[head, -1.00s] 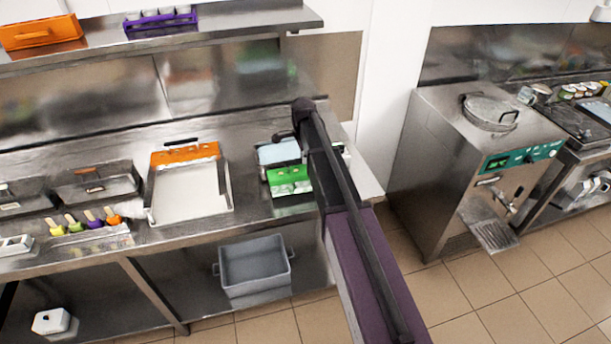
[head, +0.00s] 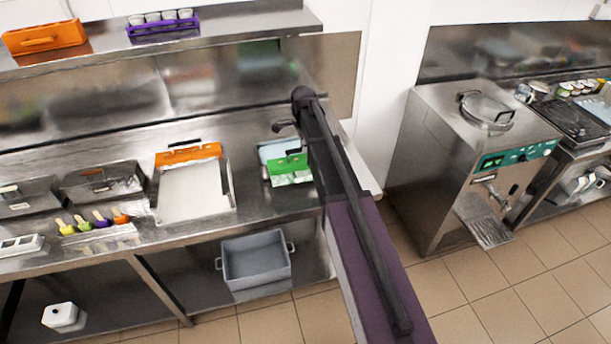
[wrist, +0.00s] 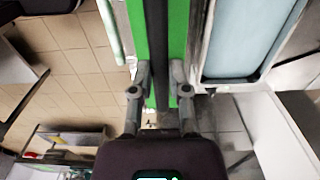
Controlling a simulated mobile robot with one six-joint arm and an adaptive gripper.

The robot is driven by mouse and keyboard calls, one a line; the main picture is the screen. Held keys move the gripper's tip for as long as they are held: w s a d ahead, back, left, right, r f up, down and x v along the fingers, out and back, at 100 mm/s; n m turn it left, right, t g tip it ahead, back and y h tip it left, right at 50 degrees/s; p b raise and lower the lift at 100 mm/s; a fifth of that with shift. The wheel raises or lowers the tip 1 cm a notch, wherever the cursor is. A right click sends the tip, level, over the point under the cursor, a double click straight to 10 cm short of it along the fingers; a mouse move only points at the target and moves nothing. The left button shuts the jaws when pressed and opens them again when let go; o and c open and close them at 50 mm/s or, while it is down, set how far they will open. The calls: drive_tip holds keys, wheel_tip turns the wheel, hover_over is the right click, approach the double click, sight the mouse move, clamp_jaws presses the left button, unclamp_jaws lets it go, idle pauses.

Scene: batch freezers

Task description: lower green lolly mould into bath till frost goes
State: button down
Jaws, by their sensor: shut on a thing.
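The green lolly mould (head: 287,165) hangs in front of the bath in the head view, with a whitish front below its green top. In the wrist view, the green mould (wrist: 180,35) has a dark handle bar along its middle. My gripper (wrist: 160,88) is shut on the mould at that bar. The bath (wrist: 202,75), with pale blue liquid, is beside the mould on the right in the wrist view. In the head view the bath (head: 265,157) is partly covered by the mould and my arm. The mould's underside is hidden.
An orange mould (head: 188,154) stands at the back of a white-floored tray (head: 233,190) left of the bath. Several coloured lollies (head: 120,216) lie further left. A grey bin (head: 255,262) sits on the lower shelf. Bare counter (head: 248,200) lies between tray and bath.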

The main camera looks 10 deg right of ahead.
drive_tip(key=shift+r+p, duration=2.05)
drive_tip(key=shift+r, duration=0.25)
drive_tip(key=shift+w, duration=0.15)
drive_tip(key=w+a, duration=0.1)
drive_tip(key=w, duration=1.5)
drive_tip(key=shift+w+a+f, duration=0.15)
drive_tip(key=shift+w+f, duration=0.05)
drive_tip(key=shift+f, duration=0.1)
drive_tip(key=shift+f+b, duration=0.35)
drive_tip(key=shift+b, duration=0.25)
idle(1.2)
